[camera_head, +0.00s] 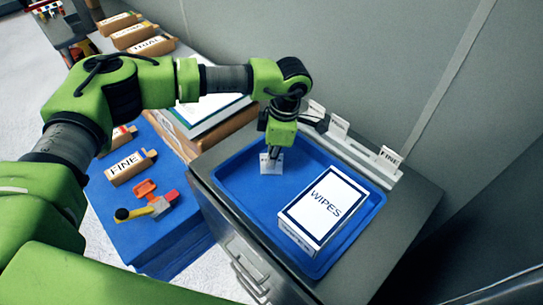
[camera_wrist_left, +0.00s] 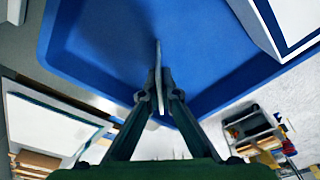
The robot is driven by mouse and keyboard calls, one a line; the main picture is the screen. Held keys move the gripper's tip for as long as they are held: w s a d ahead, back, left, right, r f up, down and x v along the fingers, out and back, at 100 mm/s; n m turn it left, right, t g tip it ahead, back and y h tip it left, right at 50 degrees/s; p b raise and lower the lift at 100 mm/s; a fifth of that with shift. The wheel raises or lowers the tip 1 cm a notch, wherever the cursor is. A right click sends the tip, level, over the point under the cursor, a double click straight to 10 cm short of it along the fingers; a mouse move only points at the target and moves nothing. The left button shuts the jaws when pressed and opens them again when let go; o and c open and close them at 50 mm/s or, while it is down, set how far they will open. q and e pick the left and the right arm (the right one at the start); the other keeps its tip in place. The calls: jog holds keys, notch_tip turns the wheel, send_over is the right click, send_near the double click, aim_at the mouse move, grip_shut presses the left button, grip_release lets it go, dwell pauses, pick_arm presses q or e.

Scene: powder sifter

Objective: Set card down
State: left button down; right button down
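A small white card (camera_head: 271,165) with dark print at its top is in my left gripper (camera_head: 273,151), over the left part of the blue tray (camera_head: 228,180). In the left wrist view the card (camera_wrist_left: 157,70) shows nearly edge-on between the two fingertips of my left gripper (camera_wrist_left: 158,92), which are closed on it. The card is upright, with its lower edge close to the tray floor; I cannot tell whether it touches. My right gripper is not in view.
A WIPES box (camera_head: 325,205) fills the tray's right part. Behind the tray, a grey rail (camera_head: 350,155) bears several upright cards, one reading FINE (camera_head: 389,156). A blue surface (camera_head: 160,225) at left holds a FINE block (camera_head: 130,167) and an orange-yellow tool (camera_head: 150,203).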

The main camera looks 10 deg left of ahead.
pick_arm(q)
jog(key=shift+f+b, duration=0.2)
jog(key=shift+b, duration=0.15)
jog(key=c, duration=2.3)
grip_release()
jog(key=shift+r, duration=0.1)
jog(key=shift+r+p, duration=0.25)
jog(key=shift+p, duration=0.15)
jog(key=shift+w+d+r+b, duration=0.1)
jog(key=shift+r+b, duration=0.25)
jog(key=r+b, duration=0.1)
jog(key=r, duration=0.2)
jog(key=d+r, duration=0.1)
jog(key=r, duration=0.3)
jog(key=r+b, duration=0.1)
jog(key=r, duration=0.3)
jog(key=shift+w+d+b, duration=0.1)
jog(key=shift+d+b, duration=0.2)
